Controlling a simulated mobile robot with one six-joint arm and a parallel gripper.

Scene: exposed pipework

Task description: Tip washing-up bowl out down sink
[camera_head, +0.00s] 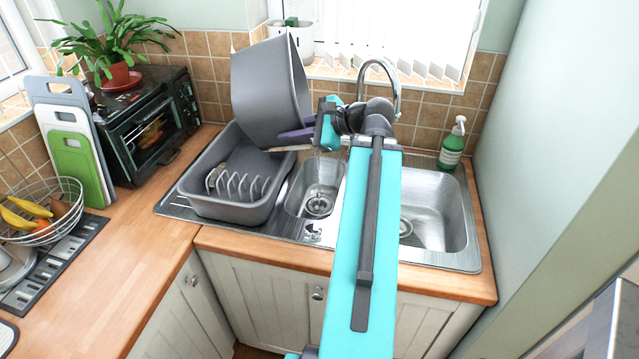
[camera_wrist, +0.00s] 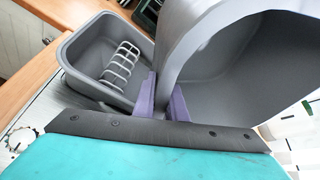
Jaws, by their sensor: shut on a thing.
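The grey washing-up bowl (camera_head: 268,92) is tilted steeply on its side in the air, above the dish rack tub and left of the tap. My gripper (camera_head: 296,136) is shut on its rim from the right. In the wrist view the purple fingers (camera_wrist: 162,98) pinch the wall of the bowl (camera_wrist: 235,75). No water shows in the part of the bowl that I see. The steel sink (camera_head: 440,215) has a small basin (camera_head: 317,190) left of my arm and a larger basin on the right, partly hidden by my arm.
A grey tub (camera_head: 225,208) with a white plate rack stands on the drainer, below the bowl. The tap (camera_head: 390,72) arches behind my gripper. A green soap bottle (camera_head: 452,143) stands at the back right. A toaster oven (camera_head: 150,125) with a plant is on the left.

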